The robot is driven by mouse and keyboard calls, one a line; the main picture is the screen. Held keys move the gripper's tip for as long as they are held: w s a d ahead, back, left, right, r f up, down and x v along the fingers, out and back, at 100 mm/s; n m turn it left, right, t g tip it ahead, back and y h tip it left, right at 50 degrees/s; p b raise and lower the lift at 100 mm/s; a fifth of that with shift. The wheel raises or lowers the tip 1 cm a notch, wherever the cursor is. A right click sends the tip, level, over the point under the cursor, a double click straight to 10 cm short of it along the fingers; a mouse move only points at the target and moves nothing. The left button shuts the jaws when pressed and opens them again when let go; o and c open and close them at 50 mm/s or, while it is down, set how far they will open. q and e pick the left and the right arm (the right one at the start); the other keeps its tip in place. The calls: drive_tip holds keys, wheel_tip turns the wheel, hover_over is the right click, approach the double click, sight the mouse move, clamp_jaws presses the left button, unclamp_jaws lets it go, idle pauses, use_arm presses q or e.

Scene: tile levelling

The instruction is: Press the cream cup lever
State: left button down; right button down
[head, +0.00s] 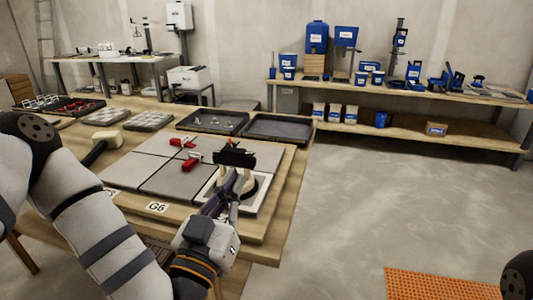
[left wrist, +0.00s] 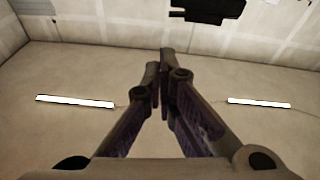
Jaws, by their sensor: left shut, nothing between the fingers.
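A cream cup (head: 249,178) stands on the front right tile (head: 262,202), partly hidden behind my left gripper. A black, flat piece (head: 235,157) sits at its top; I cannot tell whether this is the lever. My left gripper (head: 230,176) is in front of the cup, close below the black piece; whether they touch is unclear. In the left wrist view its fingers (left wrist: 166,57) are shut with nothing between them, pointing up the picture. A dark shape (left wrist: 208,10) shows beyond them at the top edge. My right gripper is out of view.
Black trays (head: 280,128) stand behind the tiles, and a mallet (head: 105,139) lies at the left. A shelf bench (head: 400,95) with blue containers stands at the back.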

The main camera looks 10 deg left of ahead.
use_arm(q)
drive_tip(key=w+r+t+y, duration=0.1)
drive_tip(key=w, duration=0.9)
drive_tip(key=shift+w+a+r+n+b, duration=0.2)
drive_tip(key=shift+w+a+n+b, duration=0.1)
drive_tip(key=shift+w+a+n, duration=0.1)
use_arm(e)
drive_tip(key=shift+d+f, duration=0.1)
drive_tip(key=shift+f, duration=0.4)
